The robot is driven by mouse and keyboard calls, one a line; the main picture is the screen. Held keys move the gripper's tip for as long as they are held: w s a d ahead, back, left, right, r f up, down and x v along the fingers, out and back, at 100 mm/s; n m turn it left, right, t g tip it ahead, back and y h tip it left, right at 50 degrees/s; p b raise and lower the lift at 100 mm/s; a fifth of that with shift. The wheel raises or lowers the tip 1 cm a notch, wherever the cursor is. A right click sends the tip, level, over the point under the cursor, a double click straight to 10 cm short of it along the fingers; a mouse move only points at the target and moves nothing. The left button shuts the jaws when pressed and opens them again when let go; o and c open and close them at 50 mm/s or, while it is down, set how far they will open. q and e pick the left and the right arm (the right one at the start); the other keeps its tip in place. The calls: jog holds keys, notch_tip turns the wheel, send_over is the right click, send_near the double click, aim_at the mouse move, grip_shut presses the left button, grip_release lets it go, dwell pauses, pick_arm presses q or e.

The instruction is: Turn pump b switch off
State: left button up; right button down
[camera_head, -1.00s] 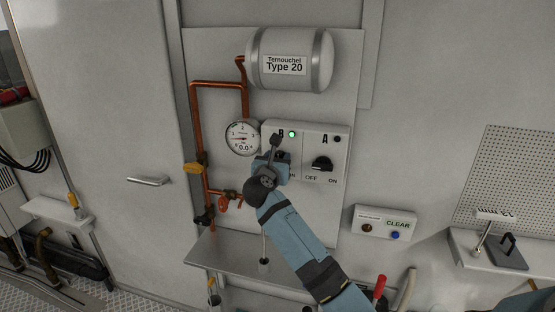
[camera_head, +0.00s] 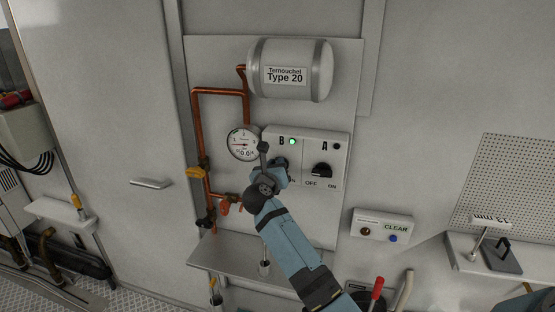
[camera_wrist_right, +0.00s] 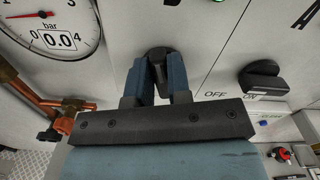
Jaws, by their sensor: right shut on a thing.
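The pump panel (camera_head: 340,146) is a white box on the wall with switches for B and A. The green lamp (camera_head: 292,141) beside the B label is lit. My right gripper (camera_head: 281,162) is at the B switch and hides most of it in the head view. In the right wrist view my right gripper (camera_wrist_right: 160,72) is shut on the dark knob of the pump B switch (camera_wrist_right: 158,56). The knob's exact angle is hard to tell. The pump A switch (camera_head: 321,170) is a black knob lying sideways, with OFF and ON marks below. My left gripper is not in view.
A pressure gauge (camera_head: 243,144) reading 0.0 bar and copper pipes (camera_head: 197,125) sit left of the panel. A white tank (camera_head: 290,70) hangs above. A shelf (camera_head: 225,262) juts out below. A CLEAR button box (camera_head: 382,226) is at lower right.

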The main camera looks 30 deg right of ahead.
jog(key=shift+w+a+f+n+p, duration=0.2)
jog(key=shift+n+p, duration=0.4)
jog(key=shift+n, duration=1.8)
jog(key=shift+w+a+f+n+p, duration=0.1)
jog(key=shift+f+n+p, duration=0.35)
jog(key=shift+n, duration=1.95)
jog(key=shift+w+a+f+n+p, duration=0.1)
jog(key=shift+n+p, duration=0.65)
jog(key=shift+n, duration=1.65)
jog(key=c, duration=1.1)
grip_release()
jog(key=shift+o, duration=0.2)
